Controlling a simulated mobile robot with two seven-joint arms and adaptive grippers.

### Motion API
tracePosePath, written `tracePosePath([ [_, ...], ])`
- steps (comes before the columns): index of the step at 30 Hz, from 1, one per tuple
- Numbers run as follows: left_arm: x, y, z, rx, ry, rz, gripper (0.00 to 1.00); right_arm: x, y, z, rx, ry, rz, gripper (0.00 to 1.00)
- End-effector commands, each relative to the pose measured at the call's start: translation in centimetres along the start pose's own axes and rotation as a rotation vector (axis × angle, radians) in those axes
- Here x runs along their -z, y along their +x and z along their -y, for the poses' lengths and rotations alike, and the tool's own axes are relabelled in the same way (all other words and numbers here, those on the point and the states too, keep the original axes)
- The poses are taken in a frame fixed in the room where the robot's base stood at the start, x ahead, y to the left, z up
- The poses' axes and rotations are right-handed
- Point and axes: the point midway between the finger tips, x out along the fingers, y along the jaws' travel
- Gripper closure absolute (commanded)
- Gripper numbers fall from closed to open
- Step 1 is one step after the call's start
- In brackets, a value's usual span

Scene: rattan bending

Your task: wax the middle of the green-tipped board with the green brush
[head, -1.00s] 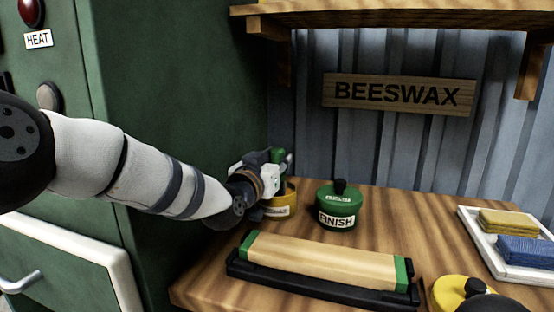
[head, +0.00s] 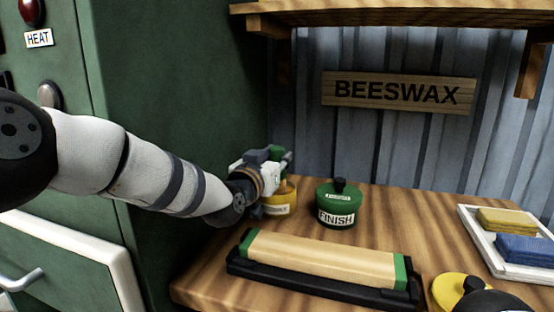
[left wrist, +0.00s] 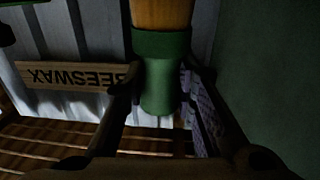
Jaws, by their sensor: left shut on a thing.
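The green-tipped board (head: 325,258) is a tan slab with green ends, lying in a black holder (head: 315,285) on the bench. My left gripper (head: 276,166) is at the back left of the bench, just above a yellow pot (head: 284,205) with a white label. It is shut on the green brush (head: 277,151), mostly hidden by the gripper in the head view. In the left wrist view the brush's green part (left wrist: 158,75) sits between the fingers, with an orange-tan part above it. I cannot tell whether the brush touches the pot. My right gripper is not identifiable.
A green pot marked FINISH (head: 338,208) stands behind the board. A white tray (head: 518,271) with yellow and blue cloths is at the right. A yellow lid (head: 447,291) with a dark knob is at the front right. The green cabinet (head: 190,100) closes off the left side.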

Motion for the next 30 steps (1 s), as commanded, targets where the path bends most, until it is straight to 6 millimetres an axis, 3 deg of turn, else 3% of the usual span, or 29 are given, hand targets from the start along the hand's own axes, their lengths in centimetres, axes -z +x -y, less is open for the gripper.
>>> tracePosePath([
  [1, 1.5, -0.1, -0.1, 0.000, 0.004, -0.011, 1.00, 0.2, -0.6, 0.0, 0.001, 0.000, -0.014, 0.60],
  [15, 6.4, -0.1, -0.1, 0.001, 0.002, -0.013, 1.00, 1.1, -2.8, 0.1, 0.002, 0.000, -0.068, 0.60],
  [30, 6.5, 0.0, -0.1, 0.001, 0.001, -0.007, 1.00, 1.1, -2.9, 0.1, 0.002, 0.000, -0.070, 0.60],
])
